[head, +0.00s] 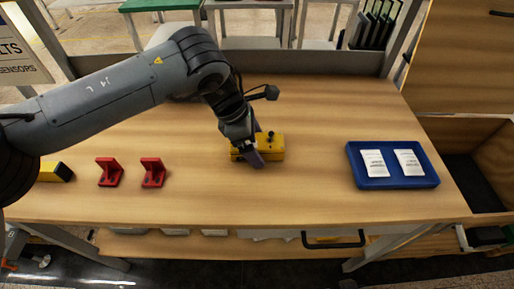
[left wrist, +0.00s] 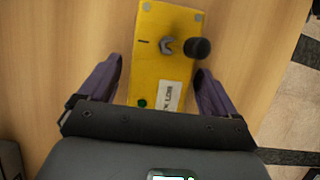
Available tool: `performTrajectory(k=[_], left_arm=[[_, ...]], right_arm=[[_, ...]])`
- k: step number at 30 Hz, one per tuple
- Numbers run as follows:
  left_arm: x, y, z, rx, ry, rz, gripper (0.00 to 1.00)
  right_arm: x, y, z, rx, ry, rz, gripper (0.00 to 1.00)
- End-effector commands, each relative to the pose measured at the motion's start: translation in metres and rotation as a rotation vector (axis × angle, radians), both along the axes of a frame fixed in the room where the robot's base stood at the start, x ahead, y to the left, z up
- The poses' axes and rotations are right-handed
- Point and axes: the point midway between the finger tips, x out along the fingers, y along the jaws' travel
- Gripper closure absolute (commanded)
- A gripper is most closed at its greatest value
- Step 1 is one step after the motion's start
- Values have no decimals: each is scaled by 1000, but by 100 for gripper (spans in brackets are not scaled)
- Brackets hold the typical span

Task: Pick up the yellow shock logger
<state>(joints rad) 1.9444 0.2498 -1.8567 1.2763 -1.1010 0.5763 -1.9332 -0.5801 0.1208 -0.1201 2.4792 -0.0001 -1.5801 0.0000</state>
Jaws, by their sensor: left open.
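The yellow shock logger (head: 271,148) is a yellow box with a black knob on top, lying on the wooden table near its middle. In the left wrist view the logger (left wrist: 160,60) shows a black knob, a grey clip, a green button and a white label. My left gripper (head: 257,148) is over the logger, pointing down. In the left wrist view my left gripper (left wrist: 158,85) is open, with one dark finger on each side of the logger. I cannot tell whether the fingers touch it. My right gripper is not in view.
Two red brackets (head: 110,171) (head: 153,172) stand on the left of the table (head: 300,200). A yellow and black object (head: 56,172) lies at the far left, partly behind my arm. A blue tray (head: 393,183) with two white packets is at the right. Table between logger and tray is clear.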

Motion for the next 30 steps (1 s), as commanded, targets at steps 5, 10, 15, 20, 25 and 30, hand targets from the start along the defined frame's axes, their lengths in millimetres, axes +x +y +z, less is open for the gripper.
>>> performTrajectory(k=[5,10,15,20,25,30], left_arm=[[0,0,1,0,-1,0,19],[0,0,1,0,-1,0,45],[0,0,1,0,0,0,70],[0,0,1,-1,-1,-1,70],[0,0,8,-1,-2,0,70],[1,0,31,-2,-3,0,70]], right_arm=[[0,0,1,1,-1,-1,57],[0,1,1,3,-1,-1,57],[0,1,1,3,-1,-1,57],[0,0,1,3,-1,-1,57],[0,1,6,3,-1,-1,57],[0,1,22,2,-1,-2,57]])
